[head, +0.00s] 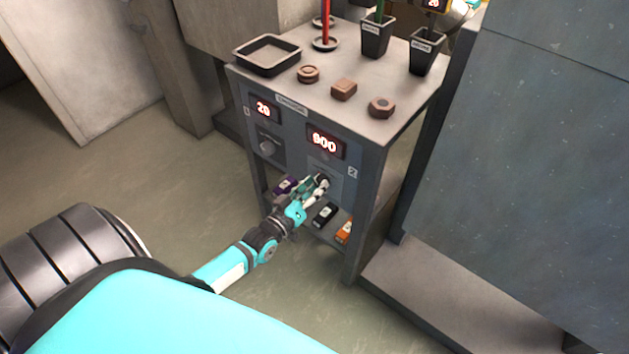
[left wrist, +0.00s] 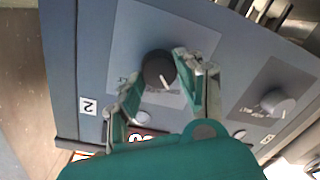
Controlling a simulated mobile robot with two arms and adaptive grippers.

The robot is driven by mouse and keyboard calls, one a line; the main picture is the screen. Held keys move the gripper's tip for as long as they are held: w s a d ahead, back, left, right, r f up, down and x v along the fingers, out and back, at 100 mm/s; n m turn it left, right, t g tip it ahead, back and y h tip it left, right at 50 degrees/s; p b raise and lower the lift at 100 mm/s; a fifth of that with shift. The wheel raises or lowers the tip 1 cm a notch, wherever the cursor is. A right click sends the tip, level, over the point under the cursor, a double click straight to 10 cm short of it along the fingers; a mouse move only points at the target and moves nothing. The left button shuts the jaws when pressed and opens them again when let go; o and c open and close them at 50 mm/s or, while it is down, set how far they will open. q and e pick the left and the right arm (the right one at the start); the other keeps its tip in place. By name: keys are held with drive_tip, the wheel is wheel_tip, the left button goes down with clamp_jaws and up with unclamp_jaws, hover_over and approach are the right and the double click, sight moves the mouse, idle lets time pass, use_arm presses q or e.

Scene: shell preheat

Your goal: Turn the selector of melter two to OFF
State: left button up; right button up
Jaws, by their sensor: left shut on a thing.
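The selector of melter two (left wrist: 158,69) is a round dark knob with a pale pointer line, on a grey panel marked 2 (left wrist: 88,106). My left gripper (head: 322,184) is at the front of the cabinet, below the red display reading 800 (head: 325,142). In the left wrist view, the left gripper's fingers (left wrist: 157,86) are on either side of the knob and shut on it. The fingers hide part of the panel lettering. The selector of melter one (head: 268,146) is a lighter grey knob; it also shows in the left wrist view (left wrist: 278,103). My right gripper is not in view.
The cabinet top (head: 385,80) carries a dark tray (head: 267,55), several small brown moulds and dark pots (head: 377,37). Melter one's display (head: 263,108) reads 20. Dark (head: 325,214) and orange (head: 344,232) blocks lie on the lower shelf. A large grey unit (head: 530,160) stands at the right.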

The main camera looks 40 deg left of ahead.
use_arm(q)
drive_tip(key=o, duration=1.1)
drive_tip(key=shift+o, duration=0.2)
drive_tip(key=s, duration=1.2)
drive_tip(key=shift+a+r, duration=0.2)
drive_tip(key=shift+r, duration=0.1)
